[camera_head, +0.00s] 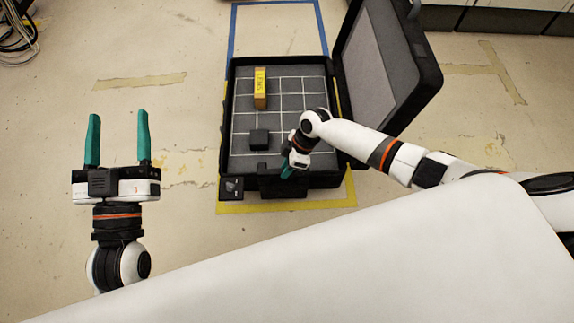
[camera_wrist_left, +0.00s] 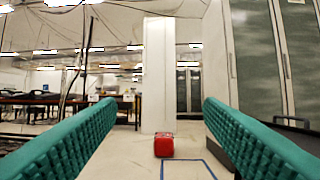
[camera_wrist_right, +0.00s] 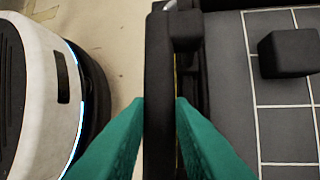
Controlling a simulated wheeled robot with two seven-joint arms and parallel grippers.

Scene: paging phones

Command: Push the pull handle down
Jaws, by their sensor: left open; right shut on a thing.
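A black case (camera_head: 226,130) lies open on the floor with a grey gridded inside. My right gripper (camera_head: 288,172) is at the case's front side. In the right wrist view, its green fingers (camera_wrist_right: 160,102) are shut on a black upright bar (camera_wrist_right: 158,60) along the case's front edge. The bar looks to be the pull handle, but I cannot clearly tell it from the case wall. My left gripper (camera_head: 117,116) is open and empty, away to the left of the case; its fingers also show apart in the left wrist view (camera_wrist_left: 157,105).
A yellow box (camera_head: 260,88) and a black block (camera_head: 259,139) sit inside the case. The lid (camera_head: 385,60) stands open on the right. Blue and yellow tape marks the floor. A red object (camera_wrist_left: 164,145) shows in the left wrist view. Floor left of the case is clear.

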